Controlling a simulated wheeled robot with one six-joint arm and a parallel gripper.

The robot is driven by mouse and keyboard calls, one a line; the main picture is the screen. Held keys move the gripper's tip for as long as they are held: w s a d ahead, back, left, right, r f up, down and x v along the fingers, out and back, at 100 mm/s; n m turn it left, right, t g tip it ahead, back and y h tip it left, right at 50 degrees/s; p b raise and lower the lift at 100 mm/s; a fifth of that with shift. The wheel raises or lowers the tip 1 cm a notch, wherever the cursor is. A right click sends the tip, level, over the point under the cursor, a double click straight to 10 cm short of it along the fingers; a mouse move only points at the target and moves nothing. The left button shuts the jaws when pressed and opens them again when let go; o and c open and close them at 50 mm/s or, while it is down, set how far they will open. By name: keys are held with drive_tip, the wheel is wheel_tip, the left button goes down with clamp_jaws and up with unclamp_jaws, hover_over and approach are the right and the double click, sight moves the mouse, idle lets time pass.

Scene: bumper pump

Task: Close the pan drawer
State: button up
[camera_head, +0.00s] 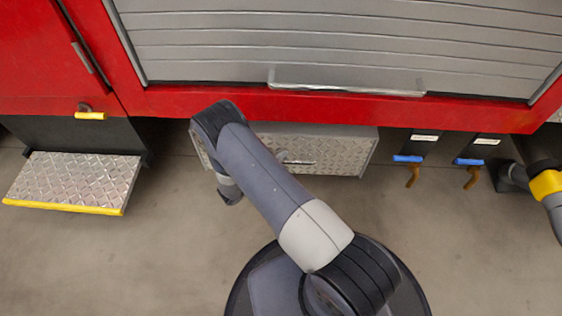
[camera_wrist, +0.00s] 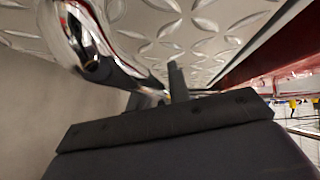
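The pan drawer (camera_head: 340,152) is a silver diamond-plate box under the red truck body. It stands out from below the red edge, and my arm covers its left part. A small bright handle (camera_head: 297,161) shows on its front. In the wrist view the diamond-plate face (camera_wrist: 205,30) fills the top, with the chrome handle (camera_wrist: 88,40) large at the upper left. My gripper (camera_wrist: 160,92) has its dark fingers close to the far part of the handle. Whether they touch or hold it cannot be told. In the head view my arm hides the fingers.
A diamond-plate step (camera_head: 75,178) with a yellow edge juts out at the left. A grey roller shutter (camera_head: 340,45) with a bar is above the drawer. Two blue-edged fittings with orange hooks (camera_head: 412,175) and a yellow-collared hose (camera_head: 546,185) are right. The floor in front is clear.

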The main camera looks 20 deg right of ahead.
drive_tip(key=o, duration=0.4)
drive_tip(key=shift+c, duration=0.2)
drive_tip(key=p+v, duration=0.2)
drive_tip(key=v, duration=0.8)
drive_tip(key=shift+s+a, duration=0.15)
drive_tip(key=shift+a, duration=0.2)
drive_tip(key=b+x, duration=0.2)
drive_tip(key=x, duration=0.8)
drive_tip(key=shift+d+f, duration=0.15)
drive_tip(key=shift+d, duration=0.25)
drive_tip(key=shift+s+a, duration=0.1)
drive_tip(key=shift+s, duration=0.15)
drive_tip(key=shift+s+a+p, duration=0.3)
drive_tip(key=shift+s, duration=0.55)
drive_tip(key=shift+s+a+p, duration=0.25)
drive_tip(key=shift+s, duration=0.55)
